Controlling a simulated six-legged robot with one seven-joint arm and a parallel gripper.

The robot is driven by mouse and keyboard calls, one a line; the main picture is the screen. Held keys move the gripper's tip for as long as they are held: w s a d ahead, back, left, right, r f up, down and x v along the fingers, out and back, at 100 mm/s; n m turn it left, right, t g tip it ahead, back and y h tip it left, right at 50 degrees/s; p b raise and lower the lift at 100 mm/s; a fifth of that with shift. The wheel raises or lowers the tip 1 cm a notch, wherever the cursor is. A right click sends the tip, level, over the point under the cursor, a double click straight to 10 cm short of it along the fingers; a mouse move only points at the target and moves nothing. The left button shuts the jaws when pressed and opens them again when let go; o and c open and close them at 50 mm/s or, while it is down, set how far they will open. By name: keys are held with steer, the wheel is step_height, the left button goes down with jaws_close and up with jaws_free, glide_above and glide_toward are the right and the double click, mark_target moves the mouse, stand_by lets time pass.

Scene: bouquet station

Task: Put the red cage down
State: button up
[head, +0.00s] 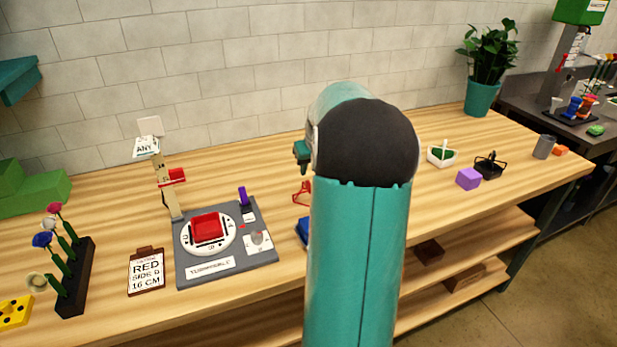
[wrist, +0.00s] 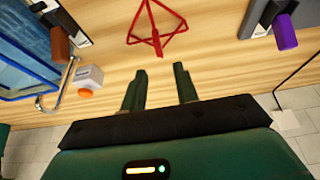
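The red cage (head: 302,192), a small open frame of thin red bars, appears to rest on the wooden table, just left of my arm. It also shows at the top of the wrist view (wrist: 157,30), partly cut off by the edge. My gripper (wrist: 159,72) is open, its two dark green fingers apart with nothing between them. The cage lies beyond the fingertips, with a gap of bare wood visible. In the head view only a small part of my gripper (head: 302,153) shows, above the cage; my arm hides the rest.
Left of the cage is a grey turntable station (head: 268,256) with a red block (head: 207,227) and purple post (head: 243,196). A blue-rimmed basin (wrist: 30,95) and white box with orange button (wrist: 89,78) are left in the wrist view. A purple cube (head: 468,179) sits right.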

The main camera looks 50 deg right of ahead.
steer(key=a+r+n, duration=0.1)
steer(key=a+r, duration=0.2)
steer(key=a, duration=0.6)
steer(key=w+a+r+n, duration=0.1)
steer(key=a+r, duration=0.3)
steer(key=a, duration=0.5)
steer(key=a+r+n, duration=0.1)
steer(key=a+r, duration=0.2)
steer(key=a, duration=0.6)
steer(key=s+a+f+n+y, duration=0.1)
steer(key=s+a, duration=0.5)
steer(key=a, duration=0.4)
steer(key=s+a+f+n+t+y, duration=0.1)
steer(key=s+a+n, duration=0.1)
steer(key=s+a, duration=0.5)
steer(key=a, duration=0.4)
steer(key=shift+s+f+t, duration=0.15)
steer(key=shift+s+t, duration=0.15)
steer(key=shift+d, duration=0.2)
